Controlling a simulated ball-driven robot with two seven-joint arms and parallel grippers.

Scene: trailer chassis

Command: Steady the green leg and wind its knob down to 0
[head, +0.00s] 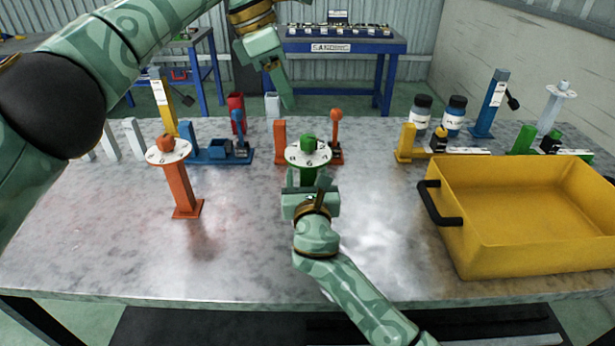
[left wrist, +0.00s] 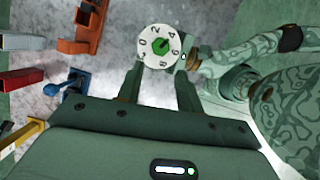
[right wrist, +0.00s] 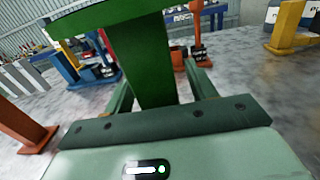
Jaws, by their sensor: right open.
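The green leg's white numbered dial (head: 296,156) and green knob (head: 308,143) stand upright at mid-table. In the left wrist view the dial (left wrist: 147,52) shows its numbers around the green knob (left wrist: 160,46); I cannot tell the exact setting. My left gripper (head: 284,98) hangs above and behind the dial, its fingers apart with nothing between them. My right gripper (head: 308,192) is low at the leg's near side. In the right wrist view the green post (right wrist: 152,65) stands between its open fingers, with gaps on both sides.
An orange leg (head: 183,190) stands to the left. A yellow bin (head: 485,235) fills the right front. Behind stand a blue clamp fixture (head: 218,153), an orange lever fixture (head: 336,140), a yellow bracket (head: 405,143) and two bottles (head: 421,112). The table's front left is clear.

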